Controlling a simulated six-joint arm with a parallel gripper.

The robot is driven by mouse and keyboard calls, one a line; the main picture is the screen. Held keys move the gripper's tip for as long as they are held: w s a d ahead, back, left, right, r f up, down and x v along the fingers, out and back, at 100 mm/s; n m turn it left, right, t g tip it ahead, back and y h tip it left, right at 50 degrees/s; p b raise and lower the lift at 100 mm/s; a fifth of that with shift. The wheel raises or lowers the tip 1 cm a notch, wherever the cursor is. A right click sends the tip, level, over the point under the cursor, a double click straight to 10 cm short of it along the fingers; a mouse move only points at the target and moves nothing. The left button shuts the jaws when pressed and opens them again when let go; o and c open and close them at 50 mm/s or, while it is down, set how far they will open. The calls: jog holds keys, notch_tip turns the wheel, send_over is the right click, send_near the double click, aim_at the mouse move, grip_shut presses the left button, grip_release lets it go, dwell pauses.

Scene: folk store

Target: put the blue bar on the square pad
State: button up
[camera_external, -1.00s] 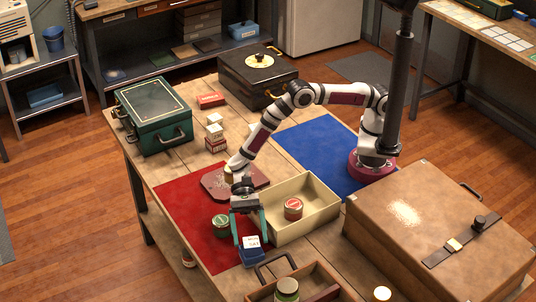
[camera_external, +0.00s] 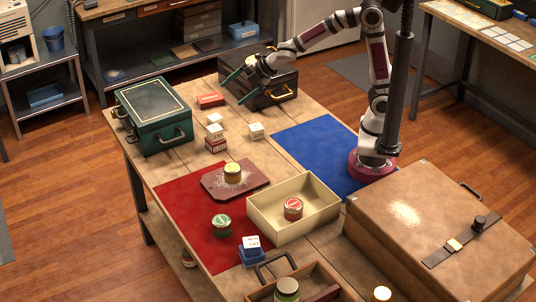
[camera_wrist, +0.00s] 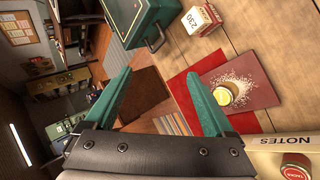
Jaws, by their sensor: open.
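A blue block (camera_external: 251,257), the only bar-like blue thing I make out on the table, sits near the front edge of the red mat (camera_external: 175,204). A small white labelled box (camera_external: 251,242) rests on top of it. I cannot tell for sure which thing is the square pad; a dark red board (camera_external: 213,188) with pale powder and a yellow-lidded jar (camera_external: 233,173) lies on the red mat, and a flat blue mat (camera_external: 310,145) lies near my base. My gripper (camera_external: 238,88) is open and empty, raised near the black case, far behind the blue block.
A cream tray (camera_external: 263,228) holds a red jar (camera_external: 293,208). A green jar (camera_external: 222,225) stands on the red mat. A green case (camera_external: 152,112), small boxes (camera_external: 215,132), a black case (camera_external: 262,98) and a large brown case (camera_external: 445,225) stand around. The blue mat is bare.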

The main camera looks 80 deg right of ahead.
jog(key=s+d+f+m+g+h, duration=0.1)
jog(key=s+d+m+g, duration=0.15)
jog(key=s+m, duration=0.3)
jog(key=s+d+m+g+h, duration=0.1)
jog(key=s+d+m, duration=0.25)
jog(key=s, duration=0.25)
jog(key=s+a+f+m+g+y, duration=0.1)
jog(key=s+a+m+g, duration=0.1)
jog(key=s+m, duration=0.5)
jog(key=s+a+f+m+g+y, duration=0.2)
jog(key=s+m+g, duration=0.2)
jog(key=s, duration=1.1)
jog(key=m, duration=0.3)
jog(key=shift+a+y, duration=0.2)
jog(key=shift+y, duration=0.1)
jog(key=shift+s, duration=0.1)
